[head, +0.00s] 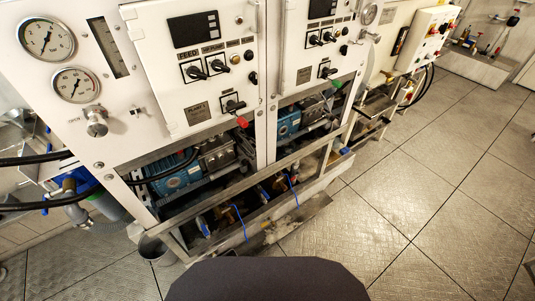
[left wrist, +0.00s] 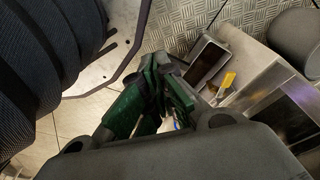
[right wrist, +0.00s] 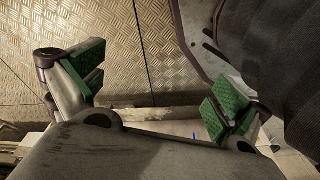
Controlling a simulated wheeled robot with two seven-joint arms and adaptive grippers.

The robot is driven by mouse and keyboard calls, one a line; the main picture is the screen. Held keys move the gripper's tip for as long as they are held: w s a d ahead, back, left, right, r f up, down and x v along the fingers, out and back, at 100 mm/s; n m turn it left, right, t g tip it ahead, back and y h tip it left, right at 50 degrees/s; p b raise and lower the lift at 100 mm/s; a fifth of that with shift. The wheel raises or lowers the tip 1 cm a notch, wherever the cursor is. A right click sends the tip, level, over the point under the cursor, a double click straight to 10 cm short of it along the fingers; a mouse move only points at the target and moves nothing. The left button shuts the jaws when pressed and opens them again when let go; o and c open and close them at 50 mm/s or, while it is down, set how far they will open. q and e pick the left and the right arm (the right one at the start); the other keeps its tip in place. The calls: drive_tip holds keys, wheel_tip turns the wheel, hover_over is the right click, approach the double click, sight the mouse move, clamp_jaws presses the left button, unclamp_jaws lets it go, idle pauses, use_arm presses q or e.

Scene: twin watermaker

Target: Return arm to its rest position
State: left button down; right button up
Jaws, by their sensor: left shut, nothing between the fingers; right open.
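Neither arm shows in the head view. In the left wrist view my left gripper (left wrist: 158,95) has its green-padded fingers close together, with nothing seen held between them. In the right wrist view my right gripper (right wrist: 160,92) has its green-padded fingers spread wide apart, with the floor behind the gap and no object between them. Dark ribbed parts beside both grippers look like my own arm or body.
The white watermaker panel (head: 190,118) with gauges and switches stands ahead at left. Tiled floor (head: 420,185) is open at right. A dark flat device (left wrist: 205,62) and a yellow item (left wrist: 227,82) lie past the left gripper.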

use_arm(q)
drive_tip(key=s+a+r+p, duration=0.1)
drive_tip(key=s+a+p, duration=0.1)
drive_tip(key=s+p, duration=0.5)
drive_tip(key=s+a+r+p, duration=0.2)
drive_tip(key=s+a+p, duration=0.1)
drive_tip(key=s+p, duration=0.4)
drive_tip(key=shift+s+a+g+y+p, duration=0.15)
drive_tip(key=shift+s+g+y+p, duration=0.2)
drive_tip(key=shift+s, duration=0.7)
use_arm(e)
drive_tip(key=s+d+r, duration=0.1)
drive_tip(key=s+d, duration=0.1)
drive_tip(key=s, duration=0.6)
drive_tip(key=s+d+r, duration=0.2)
drive_tip(key=s+d, duration=0.1)
drive_tip(key=s, duration=0.5)
drive_tip(key=shift+d+g+h, duration=0.15)
drive_tip(key=shift+g+h, duration=0.15)
drive_tip(key=shift+g, duration=0.1)
use_arm(q)
drive_tip(key=shift+f, duration=0.1)
